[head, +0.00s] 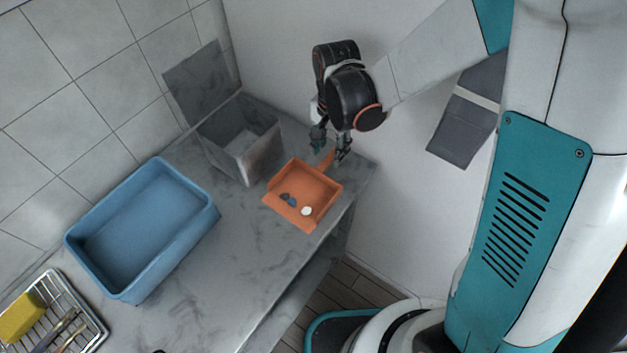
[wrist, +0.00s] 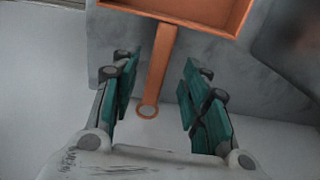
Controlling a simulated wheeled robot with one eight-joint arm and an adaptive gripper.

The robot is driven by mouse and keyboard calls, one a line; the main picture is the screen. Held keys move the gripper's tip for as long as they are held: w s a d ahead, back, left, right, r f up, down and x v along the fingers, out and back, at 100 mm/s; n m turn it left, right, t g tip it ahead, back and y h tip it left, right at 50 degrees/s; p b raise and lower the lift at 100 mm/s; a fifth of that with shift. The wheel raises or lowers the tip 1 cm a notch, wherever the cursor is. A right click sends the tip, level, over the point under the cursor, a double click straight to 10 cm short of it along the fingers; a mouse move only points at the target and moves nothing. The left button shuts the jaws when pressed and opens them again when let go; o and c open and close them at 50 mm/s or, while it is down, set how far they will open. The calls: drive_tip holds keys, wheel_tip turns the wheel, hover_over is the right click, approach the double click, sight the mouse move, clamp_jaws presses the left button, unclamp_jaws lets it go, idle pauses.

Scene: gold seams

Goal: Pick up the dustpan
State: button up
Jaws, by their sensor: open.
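The orange dustpan (head: 318,187) lies on the grey marbled counter near its right end, with a few small dark and white pieces in its pan. Its handle points toward the back right. My gripper (head: 331,150) is over the handle end in the head view. In the wrist view the handle (wrist: 160,70) runs between the two teal fingers of my gripper (wrist: 157,100), with clear gaps on both sides. The ring at the handle's end lies between the fingers, close to the palm. My gripper is open and holds nothing.
A grey marbled bin (head: 243,150) with a raised lid stands just left of the dustpan. A blue basin (head: 140,228) and a wire rack (head: 78,292) with a yellow sponge (head: 20,317) are further left. A wall rises behind my gripper. The counter (head: 225,270) is bare in front.

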sight(329, 158)
wheel_tip(329, 158, down, 4)
drive_tip(key=shift+s+f+b, duration=0.15)
drive_tip(key=shift+f+b, duration=0.1)
drive_tip(key=shift+b, duration=0.75)
drive_tip(key=shift+r, duration=0.1)
clamp_jaws()
drive_tip(key=shift+a+r, duration=0.1)
